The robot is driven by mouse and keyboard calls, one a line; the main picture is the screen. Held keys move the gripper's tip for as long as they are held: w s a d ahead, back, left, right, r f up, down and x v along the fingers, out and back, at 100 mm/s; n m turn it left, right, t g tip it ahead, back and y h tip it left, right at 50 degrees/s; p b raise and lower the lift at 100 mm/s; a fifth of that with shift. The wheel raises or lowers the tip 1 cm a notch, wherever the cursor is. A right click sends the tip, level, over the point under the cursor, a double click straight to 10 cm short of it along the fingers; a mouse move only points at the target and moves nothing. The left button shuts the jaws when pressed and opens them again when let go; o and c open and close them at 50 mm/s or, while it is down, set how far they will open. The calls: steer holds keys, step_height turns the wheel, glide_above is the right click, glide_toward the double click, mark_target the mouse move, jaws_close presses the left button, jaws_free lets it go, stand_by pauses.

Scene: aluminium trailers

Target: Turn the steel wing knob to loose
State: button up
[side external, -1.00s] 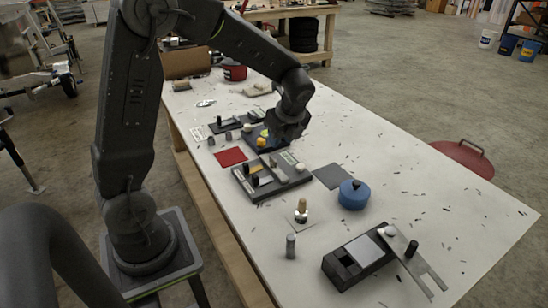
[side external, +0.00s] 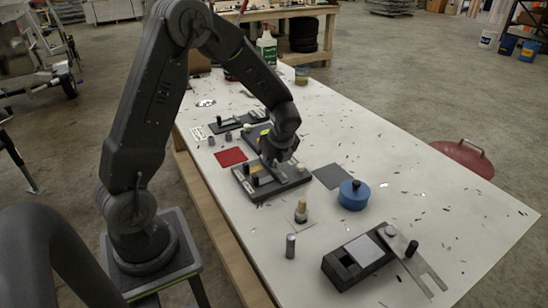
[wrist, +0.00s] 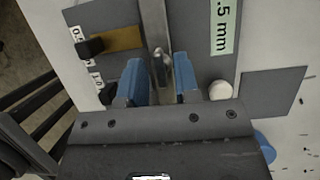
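My gripper (wrist: 160,82) points down over a dark panel (side external: 241,182) in the middle of the table. Its two blue fingers are apart. Between them in the wrist view is a small upright metal piece (wrist: 162,62), which looks like the steel wing knob; a gap shows on each side of it. A grey metal bar (wrist: 154,22) runs up the picture from it. The panel also carries a brass strip (wrist: 117,40), a black knob (wrist: 92,47), a pale round knob (wrist: 220,90) and a ".5 mm" label (wrist: 223,28). In the side view my gripper hides the knob.
A red mat (side external: 231,157) lies left of the panel and a grey mat (side external: 332,176) right of it. Nearer stand a brass-topped post (side external: 301,211), a blue round container (side external: 353,195), a steel cylinder (side external: 290,246) and a black block (side external: 358,262). The right side of the table is mostly clear.

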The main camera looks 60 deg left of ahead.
jaws_close()
stand_by(0.3)
steer(key=n+g, duration=0.1)
steer(key=n, duration=0.2)
steer(key=shift+w+n, duration=0.1)
steer(key=shift+n, duration=0.3)
steer(key=n+g, duration=0.1)
steer(key=n, duration=0.2)
steer(key=shift+n+g+h, duration=0.4)
steer(key=n+h, duration=0.1)
steer(key=n, duration=0.1)
steer(key=n+g, duration=0.1)
steer(key=n, duration=0.2)
steer(key=shift+w+a+h, duration=0.1)
steer(key=shift+a+h, duration=0.05)
steer(key=shift+h, duration=0.25)
steer(key=n+h, duration=0.1)
steer(key=n, duration=0.4)
steer(key=shift+g+h, duration=0.3)
steer(key=shift+h, duration=0.1)
steer(key=shift+n, duration=0.3)
steer(key=shift+o, duration=0.8)
jaws_free()
